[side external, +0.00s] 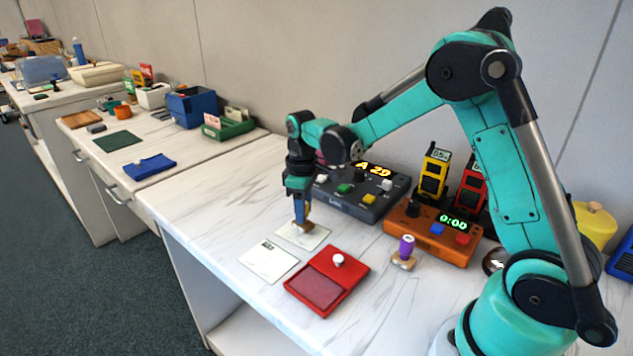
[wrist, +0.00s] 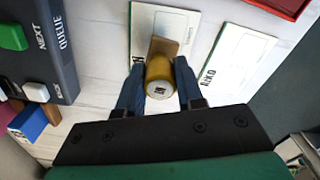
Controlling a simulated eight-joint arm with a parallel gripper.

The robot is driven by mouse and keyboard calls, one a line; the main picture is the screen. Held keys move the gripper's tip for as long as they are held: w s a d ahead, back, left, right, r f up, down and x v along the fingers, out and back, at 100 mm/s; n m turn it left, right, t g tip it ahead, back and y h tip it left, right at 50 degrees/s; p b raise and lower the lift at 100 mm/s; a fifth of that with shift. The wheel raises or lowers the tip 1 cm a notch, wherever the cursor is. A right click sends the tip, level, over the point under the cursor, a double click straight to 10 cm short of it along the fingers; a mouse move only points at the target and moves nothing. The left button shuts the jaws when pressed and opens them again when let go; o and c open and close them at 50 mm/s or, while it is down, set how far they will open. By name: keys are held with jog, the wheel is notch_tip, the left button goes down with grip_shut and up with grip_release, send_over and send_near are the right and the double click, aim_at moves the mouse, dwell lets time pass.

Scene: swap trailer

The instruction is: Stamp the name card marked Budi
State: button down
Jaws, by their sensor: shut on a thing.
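My gripper (side external: 300,212) is shut on a yellow-handled stamp with a wooden base (side external: 305,227). The wrist view shows the stamp (wrist: 160,84) upright between the blue fingers (wrist: 158,90). It is over a white name card (side external: 318,240), also seen in the wrist view (wrist: 183,22); whether the base touches the card I cannot tell. Most of this card's name is hidden by the stamp. The red ink pad (side external: 318,288) is open near the cards.
A purple-handled stamp (side external: 406,246) stands right of the ink pad. A dark queue box (side external: 352,200) with a lit display and an orange timer (side external: 432,236) reading 0:00 stand behind. Yellow and red handsets (side external: 433,174) are further back. The table's front left is clear.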

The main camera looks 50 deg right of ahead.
jog(key=shift+f, duration=0.6)
dwell(1.2)
jog(key=shift+r, duration=3.55)
